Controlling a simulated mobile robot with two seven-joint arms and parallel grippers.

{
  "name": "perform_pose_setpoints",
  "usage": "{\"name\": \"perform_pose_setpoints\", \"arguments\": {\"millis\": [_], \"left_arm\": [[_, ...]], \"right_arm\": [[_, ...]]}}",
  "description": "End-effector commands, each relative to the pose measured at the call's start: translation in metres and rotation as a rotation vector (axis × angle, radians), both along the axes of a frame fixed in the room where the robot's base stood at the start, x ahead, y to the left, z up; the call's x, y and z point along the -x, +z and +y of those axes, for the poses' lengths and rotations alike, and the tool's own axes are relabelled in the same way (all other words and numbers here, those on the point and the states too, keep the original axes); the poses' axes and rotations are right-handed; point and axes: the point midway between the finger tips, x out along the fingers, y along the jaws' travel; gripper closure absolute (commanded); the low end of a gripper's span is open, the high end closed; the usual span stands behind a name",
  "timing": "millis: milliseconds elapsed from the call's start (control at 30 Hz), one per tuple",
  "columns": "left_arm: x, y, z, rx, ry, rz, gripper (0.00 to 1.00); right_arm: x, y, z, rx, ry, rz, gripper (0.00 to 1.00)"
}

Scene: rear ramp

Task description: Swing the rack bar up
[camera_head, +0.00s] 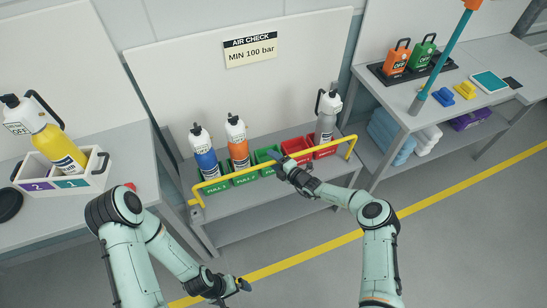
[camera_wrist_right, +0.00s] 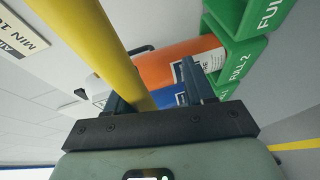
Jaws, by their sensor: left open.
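The yellow rack bar (camera_head: 225,178) runs across the front of the bottle rack, low before the bins, with bent ends at left and right. It also shows in the right wrist view (camera_wrist_right: 90,32), running down between the fingers. My right gripper (camera_head: 282,168) is at the middle of the bar. Its fingers (camera_wrist_right: 155,92) are apart, with a gap beside the bar; contact is unclear. My left gripper (camera_head: 243,285) is open and empty, low over the floor in front of the rack.
Blue (camera_head: 203,155), orange (camera_head: 238,145) and grey (camera_head: 327,115) bottles stand in the rack behind the bar, among green (camera_head: 265,154) and red bins (camera_head: 297,146). A bench with a yellow bottle (camera_head: 55,145) is at left. Another bench (camera_head: 400,100) is at right.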

Motion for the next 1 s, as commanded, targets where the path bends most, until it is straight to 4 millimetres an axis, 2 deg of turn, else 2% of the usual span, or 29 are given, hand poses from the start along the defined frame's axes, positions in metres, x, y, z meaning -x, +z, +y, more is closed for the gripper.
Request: {"name": "perform_pose_setpoints", "arguments": {"millis": [33, 400, 567, 1000], "left_arm": [[0.001, -0.001, 0.000, 0.000, 0.000, 0.001, 0.00], [0.000, 0.000, 0.000, 0.000, 0.000, 0.000, 0.00], [0.005, -0.006, 0.000, 0.000, 0.000, 0.006, 0.00], [0.022, -0.029, 0.000, 0.000, 0.000, 0.026, 0.00]], "right_arm": [[0.002, -0.005, 0.000, 0.004, 0.001, 0.008, 0.56], [0.001, 0.000, 0.001, 0.003, 0.002, 0.001, 0.56], [0.008, 0.000, -0.007, 0.001, -0.001, 0.001, 0.56], [0.071, 0.017, -0.063, 0.002, -0.002, -0.001, 0.56]]}}
